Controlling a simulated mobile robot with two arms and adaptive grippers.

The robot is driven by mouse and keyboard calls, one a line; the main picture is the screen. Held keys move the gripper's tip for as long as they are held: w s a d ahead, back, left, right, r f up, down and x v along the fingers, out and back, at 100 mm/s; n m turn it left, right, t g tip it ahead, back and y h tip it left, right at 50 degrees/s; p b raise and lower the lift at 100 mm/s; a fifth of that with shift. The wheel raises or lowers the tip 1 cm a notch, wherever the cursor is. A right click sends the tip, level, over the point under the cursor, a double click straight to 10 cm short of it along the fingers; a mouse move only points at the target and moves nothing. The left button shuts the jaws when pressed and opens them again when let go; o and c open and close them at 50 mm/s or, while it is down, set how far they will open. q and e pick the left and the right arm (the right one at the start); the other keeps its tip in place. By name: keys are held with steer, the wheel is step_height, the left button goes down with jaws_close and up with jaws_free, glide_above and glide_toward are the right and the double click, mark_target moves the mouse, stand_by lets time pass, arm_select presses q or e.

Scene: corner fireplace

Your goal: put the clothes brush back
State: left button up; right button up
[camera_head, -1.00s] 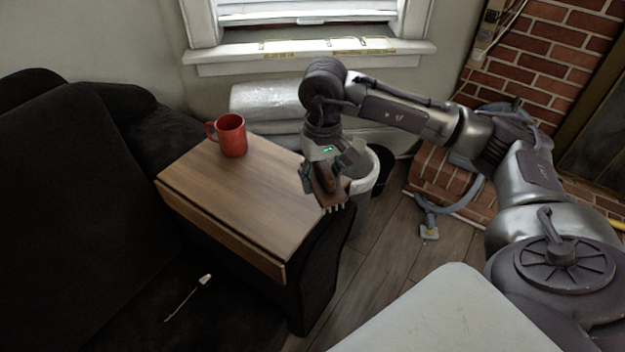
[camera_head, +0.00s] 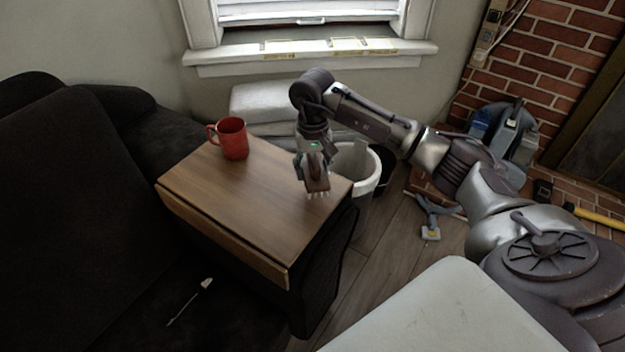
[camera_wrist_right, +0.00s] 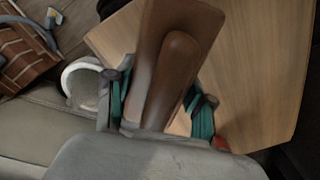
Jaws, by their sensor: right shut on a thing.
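The clothes brush (camera_head: 317,183) is brown wood with pale bristles along its lower edge. My right gripper (camera_head: 313,168) is shut on it, pointing down over the right part of the wooden table top (camera_head: 245,200). I cannot tell whether the bristles touch the table. In the right wrist view the brush (camera_wrist_right: 172,75) lies between the two green-padded fingers of my right gripper (camera_wrist_right: 158,105), with the table top (camera_wrist_right: 255,75) behind it. My left gripper is not in view.
A red mug (camera_head: 232,139) stands at the table's back left. A white bin (camera_head: 364,172) stands just beyond the table's right edge. A dark sofa (camera_head: 60,190) lies left, with a small white-tipped object (camera_head: 206,283) on it. The table's middle is clear.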

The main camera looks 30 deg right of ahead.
mark_target(313, 155)
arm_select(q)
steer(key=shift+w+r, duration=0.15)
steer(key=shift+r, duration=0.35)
arm_select(e)
step_height(313, 155, down, 4)
steer(key=shift+r, duration=0.1)
steer(key=shift+w, duration=0.1)
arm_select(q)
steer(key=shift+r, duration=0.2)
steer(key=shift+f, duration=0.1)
arm_select(e)
steer(key=shift+f, duration=0.2)
steer(key=o, duration=1.2)
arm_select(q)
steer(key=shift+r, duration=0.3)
arm_select(e)
steer(key=shift+r, duration=0.25)
arm_select(q)
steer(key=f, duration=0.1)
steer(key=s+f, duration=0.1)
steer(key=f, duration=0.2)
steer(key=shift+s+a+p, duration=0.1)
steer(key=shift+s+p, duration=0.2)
steer(key=shift+p, duration=0.1)
arm_select(e)
step_height(313, 155, up, 12)
steer(key=shift+f, duration=0.15)
